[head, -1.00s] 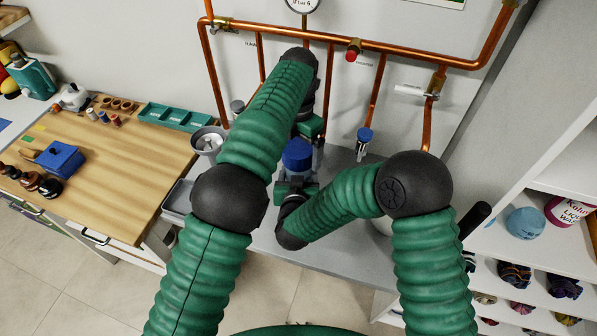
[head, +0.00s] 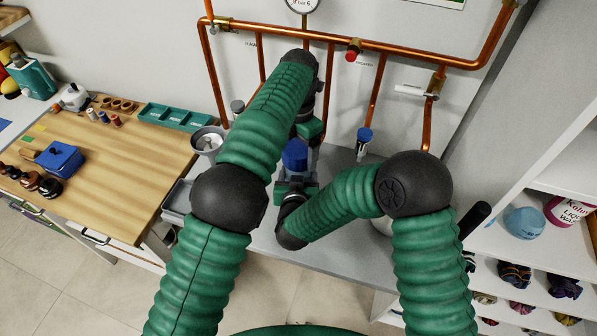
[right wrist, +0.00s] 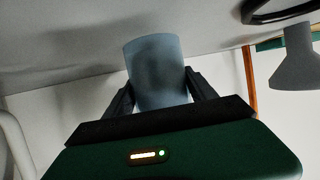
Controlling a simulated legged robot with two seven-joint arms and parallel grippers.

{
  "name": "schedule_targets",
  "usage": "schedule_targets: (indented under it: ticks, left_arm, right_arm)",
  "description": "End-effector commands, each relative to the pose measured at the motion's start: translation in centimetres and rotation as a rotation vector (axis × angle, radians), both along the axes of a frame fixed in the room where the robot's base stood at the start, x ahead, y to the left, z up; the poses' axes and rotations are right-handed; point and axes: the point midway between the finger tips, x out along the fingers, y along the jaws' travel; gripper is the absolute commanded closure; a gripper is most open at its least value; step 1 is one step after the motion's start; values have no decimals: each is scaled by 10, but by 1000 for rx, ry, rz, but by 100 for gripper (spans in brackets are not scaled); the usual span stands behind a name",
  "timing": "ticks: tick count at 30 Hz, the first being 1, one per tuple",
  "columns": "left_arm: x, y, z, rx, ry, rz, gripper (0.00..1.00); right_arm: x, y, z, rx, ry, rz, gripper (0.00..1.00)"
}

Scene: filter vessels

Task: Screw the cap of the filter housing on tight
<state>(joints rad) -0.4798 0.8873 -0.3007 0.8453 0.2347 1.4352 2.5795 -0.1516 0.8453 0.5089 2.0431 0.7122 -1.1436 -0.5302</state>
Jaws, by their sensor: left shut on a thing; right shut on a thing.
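The filter housing stands near the middle of the head view, with a dark blue cap (head: 294,156) at its top. Its grey-blue body (right wrist: 157,72) shows in the right wrist view between the two dark fingers of my right gripper (right wrist: 160,92), which is shut on it. In the head view my right gripper (head: 296,187) sits just below the cap. My left gripper (head: 303,138) comes from behind and above and is shut at the cap. Its fingertips are mostly hidden, as is the seam between cap and body.
Copper pipes (head: 400,54) run along the wall behind. A grey bowl (head: 208,140) is to the left, close to my left arm. A wooden bench (head: 125,190) lies left; white shelves (head: 550,175) stand right. The grey counter front is partly clear.

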Motion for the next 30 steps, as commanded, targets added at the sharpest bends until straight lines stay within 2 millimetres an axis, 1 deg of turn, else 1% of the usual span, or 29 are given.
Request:
schedule_targets:
  ticks: [2,5,6,8,9,11,12,14,15,17,18,20,21,23,24,28,29,30]
  left_arm:
    - [1,2,0,1,-4,-163,72]
    - [2,2,0,0,-4,-474,72]
    - [2,3,0,1,-5,-610,72]
    - [2,3,0,0,-5,-813,72]
    - [2,3,0,1,-5,-950,72]
    - [3,3,0,1,-6,-1152,72]
    - [3,3,0,1,-7,-1287,72]
    - [3,3,0,2,-7,-1490,72]
    - [4,4,0,4,-6,-1625,72]
    - [4,4,0,4,-7,-1827,72]
    - [4,4,0,6,-7,-1963,72]
    - [4,4,0,6,-6,-2166,72]
    - [4,4,0,5,-6,-2302,72]
    - [4,4,0,7,-4,-2505,72]
    - [4,4,0,7,-4,-2640,72]
    - [4,4,0,8,-2,-3079,72]
    - [4,4,-1,-8,0,3103,72]
    - [4,4,-1,-8,0,2967,72]
  right_arm:
    - [-1,1,0,0,1,3,100]
    - [-1,1,0,0,1,3,100]
    - [-1,1,0,0,1,3,100]
    - [-1,1,0,0,1,2,100]
    - [-1,1,0,0,1,2,100]
    - [-1,1,0,0,1,2,100]
    - [-1,1,0,0,1,2,100]
    - [-1,1,0,0,1,2,100]
    - [-1,1,0,0,1,2,100]
    - [-1,1,0,0,1,2,100]
    - [-1,1,0,0,1,2,100]
    - [-1,1,0,0,1,2,100]
    - [-1,1,0,0,1,2,100]
    - [-1,1,0,0,1,2,100]
    - [-1,1,0,0,1,2,100]
    - [-1,1,0,0,1,2,100]
    - [-1,1,0,0,1,2,100]
    - [-1,1,0,0,1,2,100]
